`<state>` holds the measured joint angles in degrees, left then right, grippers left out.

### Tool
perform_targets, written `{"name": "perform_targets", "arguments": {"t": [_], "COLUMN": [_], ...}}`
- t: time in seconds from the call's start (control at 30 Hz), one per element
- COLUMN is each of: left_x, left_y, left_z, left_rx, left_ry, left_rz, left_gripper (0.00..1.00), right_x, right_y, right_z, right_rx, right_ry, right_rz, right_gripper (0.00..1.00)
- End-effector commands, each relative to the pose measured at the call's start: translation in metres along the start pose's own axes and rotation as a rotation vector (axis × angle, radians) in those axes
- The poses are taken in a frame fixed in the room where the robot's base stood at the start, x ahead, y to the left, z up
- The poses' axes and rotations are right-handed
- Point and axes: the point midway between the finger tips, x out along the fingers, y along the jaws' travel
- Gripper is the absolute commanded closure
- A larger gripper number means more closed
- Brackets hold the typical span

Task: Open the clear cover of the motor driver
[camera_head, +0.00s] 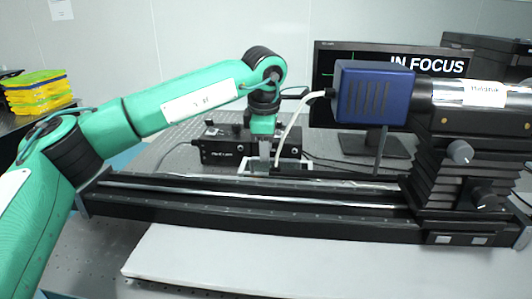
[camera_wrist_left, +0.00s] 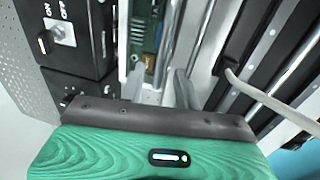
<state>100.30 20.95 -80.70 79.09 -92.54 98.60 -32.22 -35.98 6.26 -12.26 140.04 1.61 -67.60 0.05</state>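The motor driver is a pale-framed unit (camera_head: 250,164) behind the black rail in the head view, mostly hidden by my gripper and the rail. In the left wrist view its green circuit board (camera_wrist_left: 143,35) shows beside a bright metal-like edge. The clear cover is hard to make out, and I cannot tell its position. My left gripper (camera_head: 265,160) points down right over the driver. In the left wrist view its two grey fingers (camera_wrist_left: 160,88) are apart with nothing seen between them. I cannot tell whether a finger touches the cover. My right gripper is not in view.
A black control box (camera_head: 222,151) with a switch stands beside the driver. A long black rail (camera_head: 250,210) runs in front. A blue camera (camera_head: 374,93) on a black stand is at the right, its white cable hanging near my gripper. A monitor (camera_head: 325,70) stands behind.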

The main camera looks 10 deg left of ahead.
Motion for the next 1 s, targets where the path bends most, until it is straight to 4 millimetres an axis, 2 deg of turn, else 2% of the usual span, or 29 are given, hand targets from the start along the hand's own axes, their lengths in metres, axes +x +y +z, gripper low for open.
{"name": "perform_targets", "arguments": {"t": [0.13, 0.43, 0.6, 1.0], "left_x": [0.0098, 0.0115, 0.0114, 0.0089], "left_y": [0.0, 0.0001, 0.0001, 0.0019], "left_z": [-0.0003, -0.0003, -0.0003, -0.0002], "left_rx": [0.0, 0.0, 0.0, 0.0], "left_ry": [0.001, 0.0, 0.0, 0.0], "left_rz": [0.001, 0.001, 0.001, 0.001], "left_gripper": [0.67, 0.67, 1.0, 1.0], "right_x": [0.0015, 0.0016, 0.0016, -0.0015], "right_y": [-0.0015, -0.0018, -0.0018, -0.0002], "right_z": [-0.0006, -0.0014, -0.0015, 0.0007], "right_rx": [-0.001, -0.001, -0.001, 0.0], "right_ry": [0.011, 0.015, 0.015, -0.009], "right_rz": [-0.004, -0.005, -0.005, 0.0], "right_gripper": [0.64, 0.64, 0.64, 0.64]}}
